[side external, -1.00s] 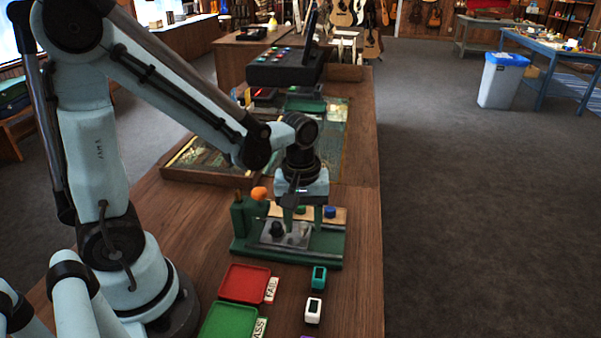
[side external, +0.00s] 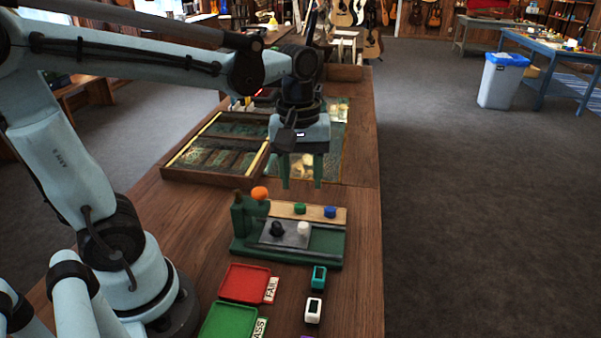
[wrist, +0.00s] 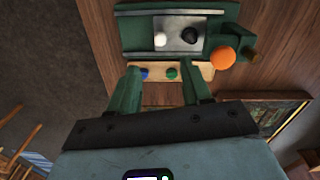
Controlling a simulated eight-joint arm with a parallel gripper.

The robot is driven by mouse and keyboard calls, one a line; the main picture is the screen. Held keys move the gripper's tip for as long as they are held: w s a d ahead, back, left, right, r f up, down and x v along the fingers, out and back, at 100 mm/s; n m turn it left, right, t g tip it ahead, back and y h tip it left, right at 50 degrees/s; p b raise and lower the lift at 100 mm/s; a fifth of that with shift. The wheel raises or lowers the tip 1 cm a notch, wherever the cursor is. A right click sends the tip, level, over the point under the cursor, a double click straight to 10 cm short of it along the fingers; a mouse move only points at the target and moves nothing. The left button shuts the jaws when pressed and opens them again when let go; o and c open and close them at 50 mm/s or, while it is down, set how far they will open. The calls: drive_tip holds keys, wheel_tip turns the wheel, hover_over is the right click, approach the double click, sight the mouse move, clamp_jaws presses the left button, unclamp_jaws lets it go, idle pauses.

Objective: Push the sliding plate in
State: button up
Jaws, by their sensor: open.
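The sliding plate (side external: 283,236) is a grey plate on a green fixture (side external: 327,246). A black knob (side external: 277,229) and a white knob (side external: 303,228) stand on it. It also shows in the wrist view (wrist: 176,24), near the top. Behind it a wooden strip (side external: 284,209) carries a green button (side external: 300,208) and a blue button (side external: 329,211). An orange ball knob (side external: 260,193) sits at the fixture's left end. My gripper (side external: 302,183) is open and empty, pointing down above and behind the fixture, apart from the plate.
A red tray (side external: 245,282) marked FAIL and a green tray (side external: 229,321) lie in front of the fixture. A teal device (side external: 319,277) and a white device (side external: 313,310) lie to their right. A wooden compartment tray (side external: 213,150) lies behind.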

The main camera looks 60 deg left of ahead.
sight(302, 224)
drive_tip(key=shift+r, duration=0.65)
drive_tip(key=shift+w+d+f+m+y, duration=0.1)
drive_tip(key=shift+f+m+y, duration=0.05)
drive_tip(key=shift+f+m, duration=3.2)
drive_tip(key=shift+d+f+m+y, duration=0.1)
drive_tip(key=shift+f+m+y, duration=0.05)
drive_tip(key=shift+f+m, duration=3.15)
drive_tip(key=shift+r+m, duration=0.55)
drive_tip(key=shift+r, duration=0.05)
clamp_jaws()
drive_tip(key=shift+a, duration=0.1)
